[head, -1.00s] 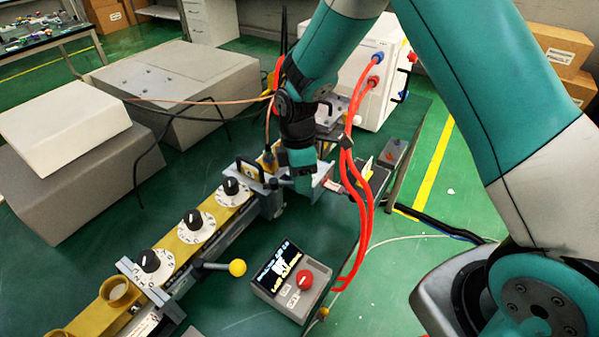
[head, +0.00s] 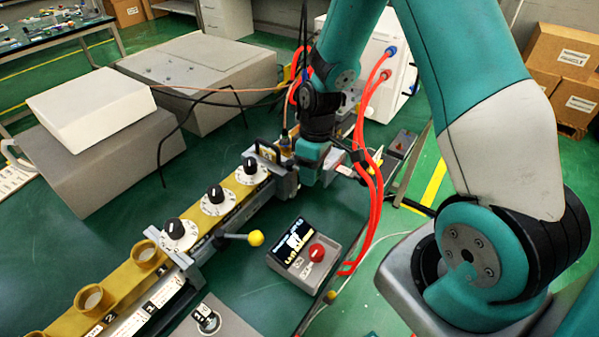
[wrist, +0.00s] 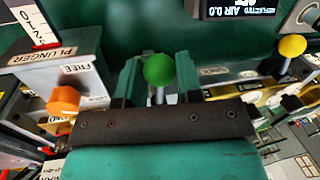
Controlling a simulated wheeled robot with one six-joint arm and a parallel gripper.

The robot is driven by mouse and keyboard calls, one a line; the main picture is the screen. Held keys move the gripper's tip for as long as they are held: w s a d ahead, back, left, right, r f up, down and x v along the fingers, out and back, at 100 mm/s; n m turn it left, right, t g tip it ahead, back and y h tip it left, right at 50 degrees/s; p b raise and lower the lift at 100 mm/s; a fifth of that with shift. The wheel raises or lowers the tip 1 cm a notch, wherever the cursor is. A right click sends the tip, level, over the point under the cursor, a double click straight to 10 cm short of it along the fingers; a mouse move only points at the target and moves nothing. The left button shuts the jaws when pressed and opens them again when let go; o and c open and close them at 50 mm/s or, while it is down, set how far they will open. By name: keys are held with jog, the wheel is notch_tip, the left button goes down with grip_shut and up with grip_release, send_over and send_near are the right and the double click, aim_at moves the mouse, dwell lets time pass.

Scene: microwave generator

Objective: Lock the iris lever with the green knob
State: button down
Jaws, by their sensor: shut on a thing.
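The green knob (wrist: 159,69) shows in the wrist view on top of a thin metal stem, the iris lever (wrist: 160,95). My gripper (wrist: 158,82) has one teal finger on each side of the knob and stem, and it is shut on the lever just under the ball. In the head view my gripper (head: 312,172) is at the far end of the yellow-brown rail, and the green knob is hidden there behind my arm. The lower end of the lever is hidden by the dark gripper bar in the wrist view.
An orange knob (wrist: 63,100) on the plunger block stands left of my gripper. A yellow knob (wrist: 291,45) is at the right. In the head view, a control box with a red button (head: 317,252) sits near the rail, and red hoses (head: 374,200) hang close beside my arm.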

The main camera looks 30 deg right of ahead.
jog(key=shift+w+a+r, duration=0.1)
jog(key=shift+w, duration=0.1)
jog(key=c, duration=1)
grip_release()
jog(key=shift+o, duration=1.1)
jog(key=shift+s, duration=0.1)
notch_tip(320, 180, up, 17)
jog(key=w+d+b, duration=0.1)
jog(key=d, duration=0.2)
jog(key=shift+w, duration=0.4)
jog(key=shift+a, duration=0.15)
